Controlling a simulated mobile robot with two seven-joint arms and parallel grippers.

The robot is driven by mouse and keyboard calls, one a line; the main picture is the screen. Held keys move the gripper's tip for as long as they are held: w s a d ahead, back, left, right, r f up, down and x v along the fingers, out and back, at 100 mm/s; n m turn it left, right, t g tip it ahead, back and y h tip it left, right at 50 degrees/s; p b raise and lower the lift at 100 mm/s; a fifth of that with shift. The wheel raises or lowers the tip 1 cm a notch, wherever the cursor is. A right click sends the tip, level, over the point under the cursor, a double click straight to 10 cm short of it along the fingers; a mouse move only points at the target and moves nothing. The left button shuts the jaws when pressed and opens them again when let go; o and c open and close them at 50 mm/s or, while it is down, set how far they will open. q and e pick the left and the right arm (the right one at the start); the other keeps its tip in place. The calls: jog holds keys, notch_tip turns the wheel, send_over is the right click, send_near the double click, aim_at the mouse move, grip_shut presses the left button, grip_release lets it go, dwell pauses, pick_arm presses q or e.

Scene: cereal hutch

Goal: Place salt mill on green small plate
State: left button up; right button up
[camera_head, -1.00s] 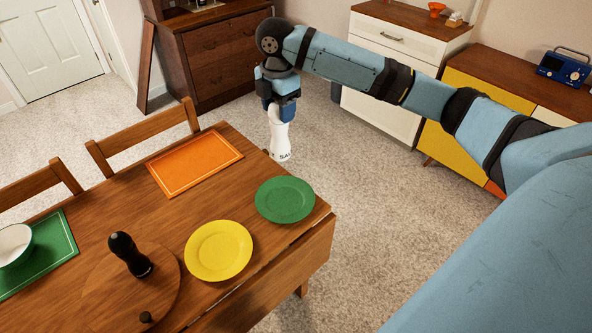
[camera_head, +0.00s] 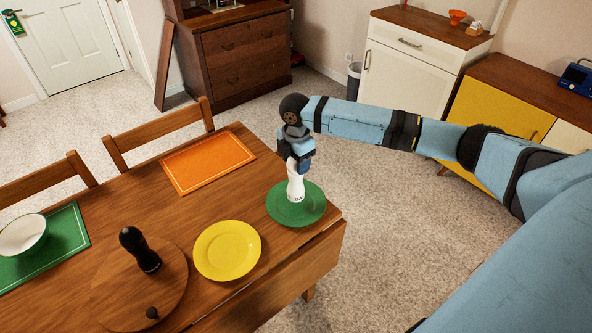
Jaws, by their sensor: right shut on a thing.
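The white salt mill (camera_head: 296,188) is upright in my right gripper (camera_head: 295,164), which is shut on its upper part. The mill's base appears over the middle of the green small plate (camera_head: 285,212). I cannot tell whether the base touches the plate or is just above it. The plate lies near the right end of the wooden table. My left gripper is not in view.
A yellow plate (camera_head: 228,250) lies to the left of the green plate. An orange placemat (camera_head: 208,162) is behind it. A dark pepper mill (camera_head: 140,250) stands on a round wooden board (camera_head: 120,290). A white bowl (camera_head: 22,235) sits on a green placemat (camera_head: 68,232).

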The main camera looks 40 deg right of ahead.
aim_at(296, 183)
jog(key=shift+f, duration=1.9)
jog(key=o, duration=1.4)
jog(key=shift+f, duration=0.15)
